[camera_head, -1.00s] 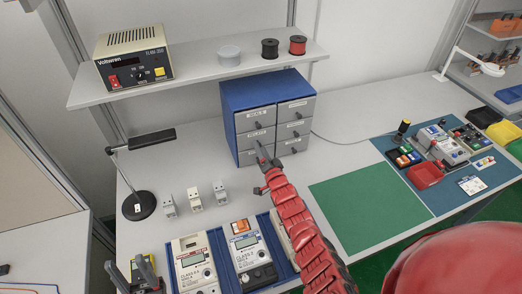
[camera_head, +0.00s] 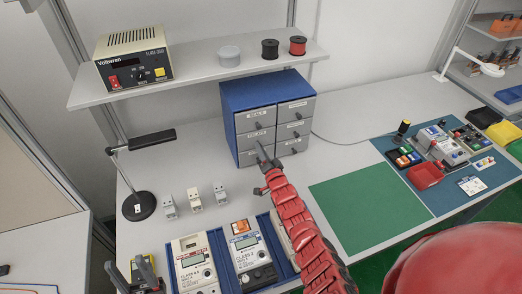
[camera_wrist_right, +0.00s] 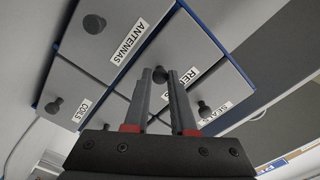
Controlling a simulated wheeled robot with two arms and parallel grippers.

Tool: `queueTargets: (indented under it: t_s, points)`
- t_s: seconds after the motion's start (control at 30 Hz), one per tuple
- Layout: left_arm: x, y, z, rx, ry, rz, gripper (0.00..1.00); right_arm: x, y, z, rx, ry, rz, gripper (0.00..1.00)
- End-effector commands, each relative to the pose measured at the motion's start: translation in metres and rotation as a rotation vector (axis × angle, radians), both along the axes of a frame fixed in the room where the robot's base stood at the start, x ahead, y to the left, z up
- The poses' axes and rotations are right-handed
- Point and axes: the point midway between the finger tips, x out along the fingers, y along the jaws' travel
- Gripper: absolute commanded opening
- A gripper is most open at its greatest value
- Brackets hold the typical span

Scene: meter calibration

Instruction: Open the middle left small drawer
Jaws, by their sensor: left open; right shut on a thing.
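The blue drawer cabinet (camera_head: 228,95) with grey small drawers stands at the back of the bench. The middle left drawer (camera_head: 245,140), labelled RELAYS, also shows in the right wrist view (camera_wrist_right: 207,55). My right gripper (camera_head: 262,155) is at its front; in the wrist view its fingers (camera_wrist_right: 159,78) are shut on the drawer's dark round knob (camera_wrist_right: 160,73), which they partly hide. I cannot tell whether the drawer stands slightly out. My left gripper (camera_head: 140,270) is open and empty at the lower left, away from the cabinet.
Knobs of neighbouring drawers, such as ANTENNAS (camera_wrist_right: 93,24) and SEALS (camera_wrist_right: 204,108), stick out nearby. A shelf (camera_head: 200,76) runs above. Meters (camera_head: 195,263) stand in a blue tray in front. A green mat (camera_head: 355,205) lies clear at the right.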

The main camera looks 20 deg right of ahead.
Motion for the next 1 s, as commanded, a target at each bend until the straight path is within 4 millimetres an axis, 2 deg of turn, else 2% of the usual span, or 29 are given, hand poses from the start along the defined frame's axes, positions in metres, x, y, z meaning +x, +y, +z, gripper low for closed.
queueTargets:
  t_s: [0.77, 0.87, 1.0]
  points:
    - [0.000, 0.000, 0.000, 0.000, 0.000, 0.000, 0.50, 0.000, 0.000, 0.000, 0.000, 0.001, -0.001, 0.00]
    - [0.000, 0.000, 0.002, 0.000, 0.000, 0.000, 0.50, -0.005, -0.002, 0.000, -0.001, 0.001, 0.000, 0.00]
    - [0.000, 0.000, 0.008, 0.000, 0.000, 0.000, 0.50, -0.021, -0.002, -0.002, -0.002, 0.004, 0.003, 0.00]
